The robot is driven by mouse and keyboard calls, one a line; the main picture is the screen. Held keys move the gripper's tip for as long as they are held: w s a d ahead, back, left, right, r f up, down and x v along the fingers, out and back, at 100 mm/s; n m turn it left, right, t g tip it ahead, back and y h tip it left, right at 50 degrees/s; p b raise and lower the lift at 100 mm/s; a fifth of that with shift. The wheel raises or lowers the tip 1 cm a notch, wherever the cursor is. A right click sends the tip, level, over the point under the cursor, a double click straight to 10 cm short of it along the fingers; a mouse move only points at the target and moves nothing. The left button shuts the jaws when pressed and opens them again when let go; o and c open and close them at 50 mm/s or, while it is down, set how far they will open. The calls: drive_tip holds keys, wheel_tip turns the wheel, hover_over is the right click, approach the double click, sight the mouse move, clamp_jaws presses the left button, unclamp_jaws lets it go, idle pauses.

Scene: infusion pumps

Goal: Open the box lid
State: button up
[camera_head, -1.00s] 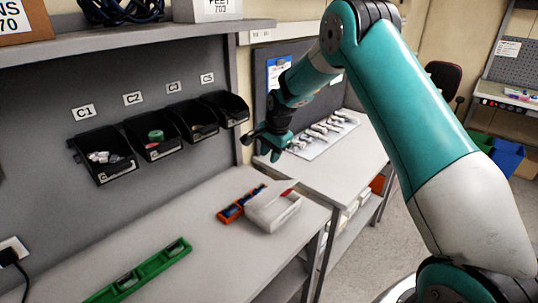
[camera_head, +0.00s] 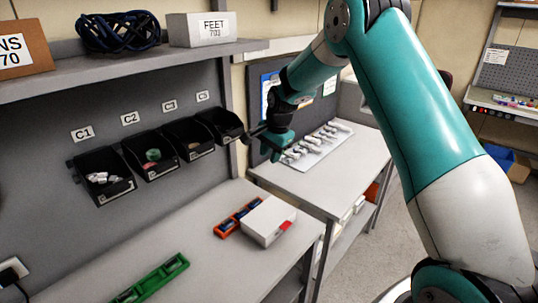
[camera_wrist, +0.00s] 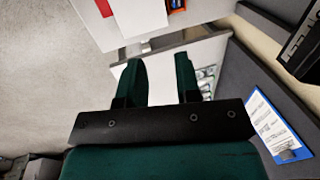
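A white box (camera_head: 268,221) with a red tab (camera_head: 286,226) at its front right sits near the right end of the workbench. Its top looks flat and closed. In the wrist view part of the white box (camera_wrist: 140,14) shows at the top edge, with the red tab at its left. My gripper (camera_head: 272,153) is in the air above and behind the box, near the gap between the two tables, clear of the box. In the wrist view its two green fingers (camera_wrist: 160,64) are spread apart with nothing between them.
An orange-red tray (camera_head: 237,216) with blue parts lies against the box's left side. A green tray (camera_head: 150,280) lies at the front left. Black bins (camera_head: 104,180) hang on the back panel. A side table (camera_head: 320,185) holds a white sheet of parts. The bench middle is clear.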

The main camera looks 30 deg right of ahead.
drive_tip(key=p+v, duration=0.4)
drive_tip(key=v, duration=0.4)
drive_tip(key=shift+s+d+p, duration=0.15)
drive_tip(key=shift+s+p, duration=0.2)
drive_tip(key=shift+s, duration=0.05)
drive_tip(key=shift+r, duration=0.1)
idle(0.4)
drive_tip(key=b+v, duration=0.5)
drive_tip(key=v, duration=1.2)
drive_tip(key=shift+d+r, duration=0.15)
drive_tip(key=shift+d, duration=0.05)
drive_tip(key=shift+s, duration=0.1)
